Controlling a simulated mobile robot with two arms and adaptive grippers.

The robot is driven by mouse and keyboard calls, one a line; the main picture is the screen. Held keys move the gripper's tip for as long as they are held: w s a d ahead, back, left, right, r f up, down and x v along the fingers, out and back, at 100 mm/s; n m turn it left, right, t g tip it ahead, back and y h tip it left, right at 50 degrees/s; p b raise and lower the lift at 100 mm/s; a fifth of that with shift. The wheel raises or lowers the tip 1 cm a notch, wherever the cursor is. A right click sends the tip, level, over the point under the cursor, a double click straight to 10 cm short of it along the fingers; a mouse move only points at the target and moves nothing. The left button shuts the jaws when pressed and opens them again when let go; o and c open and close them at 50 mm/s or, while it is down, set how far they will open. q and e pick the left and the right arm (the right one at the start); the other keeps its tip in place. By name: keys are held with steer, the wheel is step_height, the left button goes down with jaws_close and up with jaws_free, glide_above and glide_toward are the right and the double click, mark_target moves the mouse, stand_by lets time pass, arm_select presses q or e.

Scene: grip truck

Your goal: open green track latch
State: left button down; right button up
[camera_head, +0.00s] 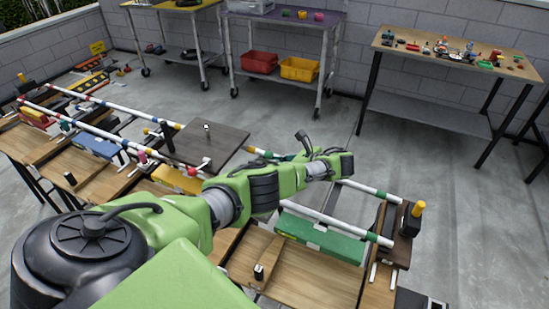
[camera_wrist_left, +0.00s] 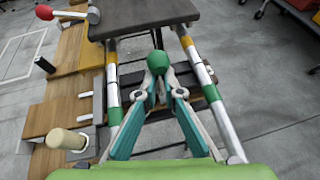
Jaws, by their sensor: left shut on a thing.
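The green latch knob (camera_wrist_left: 158,62) is a round green ball between the two track rails in the left wrist view. My left gripper (camera_wrist_left: 158,76) has its teal and white fingers closed in on it and is shut on it. In the head view my green left arm reaches over the track from the lower left, and its wrist hides the fingers and the knob. The white rails (camera_head: 372,190) carry green bands; in the left wrist view the left rail (camera_wrist_left: 113,90) and right rail (camera_wrist_left: 200,68) flank the fingers. My right gripper is not in view.
A dark square panel (camera_head: 207,143) lies across the track beyond the gripper. A red knob (camera_wrist_left: 45,12) and a beige knob (camera_wrist_left: 66,139) stand left of the rails. A yellow-topped post (camera_head: 418,209) stands at the track's right end. Tables and carts line the back wall.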

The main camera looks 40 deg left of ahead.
arm_select(q)
steer(key=c, duration=2.1)
jaws_free()
steer(key=shift+a+r, duration=0.25)
steer(key=shift+a, duration=0.05)
steer(key=shift+c, duration=0.2)
steer(key=s+v, duration=0.1)
steer(key=v, duration=1.1)
steer(key=shift+w, duration=0.5)
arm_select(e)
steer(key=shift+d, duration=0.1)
arm_select(q)
steer(key=shift+d+f, duration=0.1)
